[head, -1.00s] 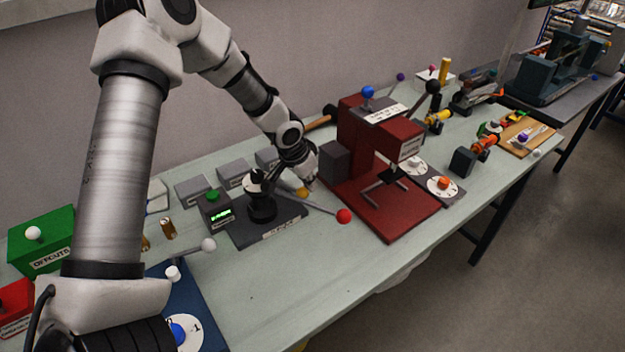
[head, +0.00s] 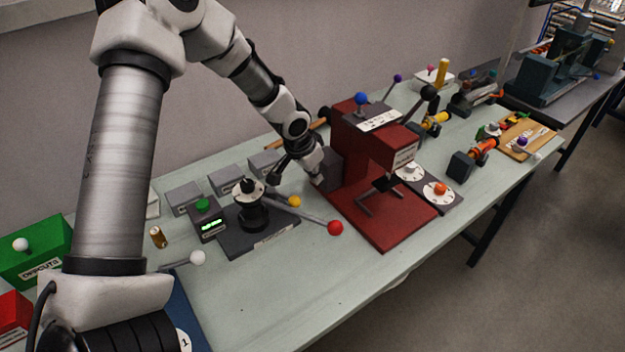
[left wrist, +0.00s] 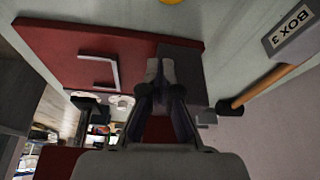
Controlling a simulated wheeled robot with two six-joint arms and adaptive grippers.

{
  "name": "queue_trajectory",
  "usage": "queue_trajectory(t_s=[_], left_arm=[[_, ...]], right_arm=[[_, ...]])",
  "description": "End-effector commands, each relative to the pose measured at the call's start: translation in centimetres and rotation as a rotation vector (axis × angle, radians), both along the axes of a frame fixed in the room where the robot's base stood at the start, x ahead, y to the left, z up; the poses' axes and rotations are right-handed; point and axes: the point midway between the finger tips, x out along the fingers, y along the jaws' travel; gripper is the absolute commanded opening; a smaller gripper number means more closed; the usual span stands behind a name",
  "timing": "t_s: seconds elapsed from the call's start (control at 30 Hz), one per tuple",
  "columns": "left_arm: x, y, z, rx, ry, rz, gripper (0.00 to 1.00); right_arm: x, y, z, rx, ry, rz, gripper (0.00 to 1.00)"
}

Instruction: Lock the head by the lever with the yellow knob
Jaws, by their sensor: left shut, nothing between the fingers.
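The yellow knob (head: 295,201) is at the end of a short lever at the right of a black, round head (head: 252,208) with a pale top. The head stands on a dark grey base plate (head: 235,240). A longer lever with a red knob (head: 335,227) reaches out beside it. My left gripper (head: 322,183) is shut and empty, right of and apart from the yellow knob, by the red press's grey block. In the left wrist view, its closed fingers (left wrist: 160,72) point toward the press base and block. The yellow knob (left wrist: 172,1) shows cut off at the top edge. My right gripper is out of view.
The red press (head: 385,215) stands close right of my gripper, with its grey block (left wrist: 185,70). A small box with a green button (head: 203,205) is left of the head. Grey boxes (head: 228,178) line the back.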

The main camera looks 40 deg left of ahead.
Motion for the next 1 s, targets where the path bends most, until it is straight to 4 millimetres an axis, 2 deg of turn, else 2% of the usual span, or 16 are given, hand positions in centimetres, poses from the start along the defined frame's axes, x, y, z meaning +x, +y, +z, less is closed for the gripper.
queue_trajectory(t_s=[0.03, 0.2, 0.37, 1.0], left_arm=[[-0.4, 0.1, 0.8, -0.003, -0.004, 0.001, 0.0], [-1.7, 0.5, 4.6, -0.003, -0.005, 0.0, 0.0], [-2.5, 0.7, 6.8, -0.001, -0.002, 0.0, 0.0], [-2.7, 0.7, 7.5, -0.001, 0.0, 0.0, 0.0]], right_arm=[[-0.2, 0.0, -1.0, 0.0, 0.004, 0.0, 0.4], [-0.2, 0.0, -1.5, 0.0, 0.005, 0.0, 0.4], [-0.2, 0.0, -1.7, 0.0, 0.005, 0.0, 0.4], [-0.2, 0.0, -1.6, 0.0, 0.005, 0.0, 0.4]])
